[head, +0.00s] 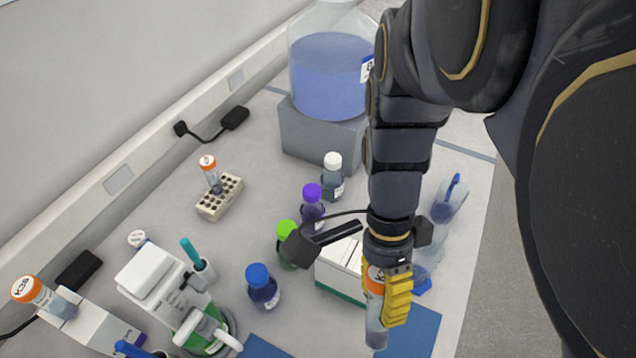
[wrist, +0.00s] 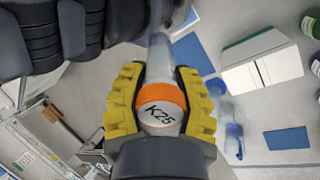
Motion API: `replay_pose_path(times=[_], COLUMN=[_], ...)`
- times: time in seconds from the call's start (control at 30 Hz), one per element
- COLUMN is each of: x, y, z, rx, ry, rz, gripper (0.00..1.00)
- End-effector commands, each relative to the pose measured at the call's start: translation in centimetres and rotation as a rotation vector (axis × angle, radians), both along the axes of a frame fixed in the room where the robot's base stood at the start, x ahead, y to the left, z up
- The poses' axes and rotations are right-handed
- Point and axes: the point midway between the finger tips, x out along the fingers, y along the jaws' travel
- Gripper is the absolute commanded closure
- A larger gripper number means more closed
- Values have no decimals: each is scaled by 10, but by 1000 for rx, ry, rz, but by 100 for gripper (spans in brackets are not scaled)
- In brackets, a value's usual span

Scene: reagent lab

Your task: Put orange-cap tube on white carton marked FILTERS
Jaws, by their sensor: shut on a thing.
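My gripper (head: 388,290) is shut on an orange-cap tube (head: 376,328), whose clear body hangs below the yellow fingers. In the wrist view, the tube's orange-ringed cap (wrist: 161,94) reads K25 and sits between both fingers (wrist: 160,105). The white carton (head: 338,272) with a green lower edge stands just left of and partly behind my gripper in the head view. It also shows at upper right in the wrist view (wrist: 262,66), apart from the tube. No FILTERS marking is readable on it.
Bottles with green (head: 286,230), purple (head: 313,192), white (head: 333,160) and blue (head: 258,273) caps stand near the carton. Another orange-cap tube (head: 208,164) stands in a rack (head: 220,197); one more (head: 27,290) is at far left. A blue mat (head: 412,330) lies at front.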

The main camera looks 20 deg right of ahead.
Motion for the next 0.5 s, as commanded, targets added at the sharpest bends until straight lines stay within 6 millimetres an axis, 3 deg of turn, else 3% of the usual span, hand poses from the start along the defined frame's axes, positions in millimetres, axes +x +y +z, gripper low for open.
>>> replay_pose_path(times=[0.03,0.17,0.5], x=[-3,2,63], y=[-1,-3,-17], z=[62,57,30], rx=[-112,-110,-113], ry=[-430,-427,-429], rz=[-1,-2,0], gripper=[85,85,85])
